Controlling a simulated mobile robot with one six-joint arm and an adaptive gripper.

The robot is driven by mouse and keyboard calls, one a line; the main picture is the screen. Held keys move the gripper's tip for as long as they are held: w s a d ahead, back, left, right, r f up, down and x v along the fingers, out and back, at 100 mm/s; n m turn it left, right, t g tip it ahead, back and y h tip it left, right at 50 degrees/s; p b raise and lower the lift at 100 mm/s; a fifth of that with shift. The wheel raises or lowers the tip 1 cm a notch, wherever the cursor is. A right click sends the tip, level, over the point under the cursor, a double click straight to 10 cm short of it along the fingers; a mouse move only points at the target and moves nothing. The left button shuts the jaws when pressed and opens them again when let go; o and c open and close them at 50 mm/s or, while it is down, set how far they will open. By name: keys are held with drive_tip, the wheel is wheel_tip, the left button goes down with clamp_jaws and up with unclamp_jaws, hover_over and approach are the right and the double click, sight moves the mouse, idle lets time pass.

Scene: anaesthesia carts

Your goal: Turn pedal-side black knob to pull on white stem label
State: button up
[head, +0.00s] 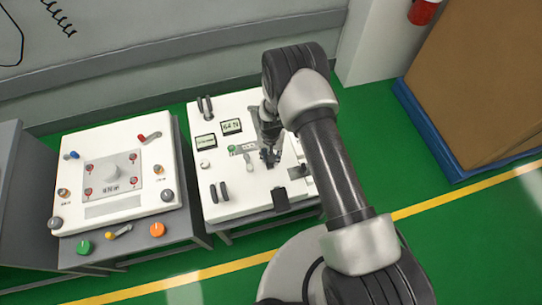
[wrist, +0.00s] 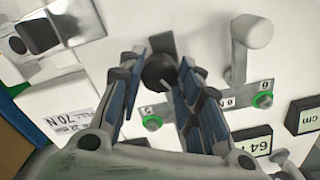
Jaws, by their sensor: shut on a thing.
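The black knob (wrist: 160,70) sits on the white panel in the wrist view, with a light pointer mark on its edge. My gripper (wrist: 162,80) is shut on it, one finger on each side. In the head view my gripper (head: 270,158) is over the white cart top (head: 225,185), and it hides the knob. The black pedal (head: 281,198) is near the front.
A second cart (head: 110,205) with coloured knobs is at the left. A cardboard box (head: 490,80) on a blue base is at the right. Green floor lies between.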

drive_tip(key=n+b, duration=0.1)
drive_tip(key=n, duration=0.5)
drive_tip(key=shift+b, duration=0.35)
drive_tip(key=shift+n, duration=0.3)
drive_tip(key=o, duration=1.1)
wheel_tip(320, 180, up, 12)
idle(0.5)
